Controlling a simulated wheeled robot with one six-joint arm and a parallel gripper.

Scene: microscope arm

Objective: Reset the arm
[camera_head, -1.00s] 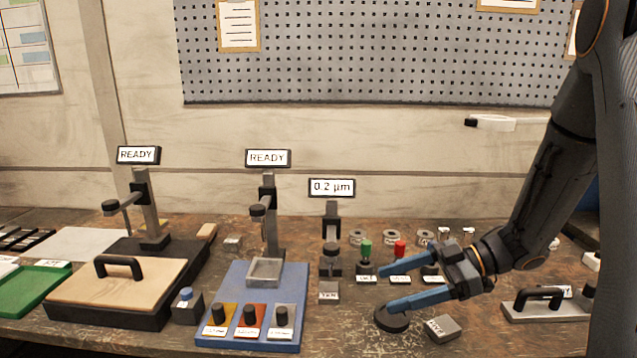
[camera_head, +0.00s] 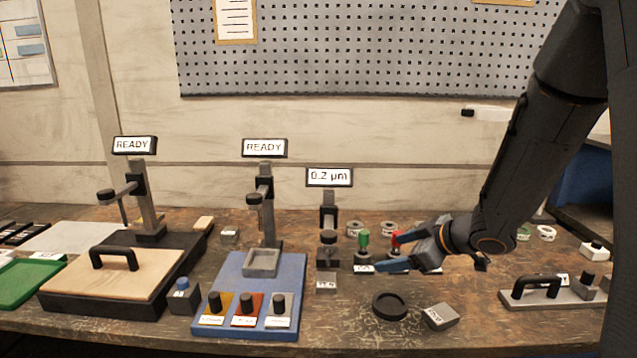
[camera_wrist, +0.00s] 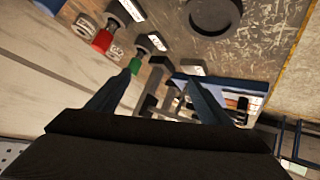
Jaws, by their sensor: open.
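My gripper (camera_head: 388,250) is open with nothing between its blue fingers. It hangs above the right half of the bench, by the red-topped piece (camera_head: 397,238) and the green-topped piece (camera_head: 363,242). In the wrist view my gripper (camera_wrist: 165,95) is spread, with the green (camera_wrist: 134,64) and red (camera_wrist: 102,40) tops to the left of its fingers. A microscope-like stand (camera_head: 328,225) under a "0.2 µm" sign stands left of my gripper. Two more stands with arms, under "READY" signs, stand on the blue base (camera_head: 235,275) and the black base (camera_head: 170,245).
A black round dish (camera_head: 390,306) and a grey labelled block (camera_head: 440,316) lie on the bench in front of my gripper. A handled plate (camera_head: 545,292) lies at right. A wooden board with a black handle (camera_head: 110,275) is at left. Bare bench lies at front centre.

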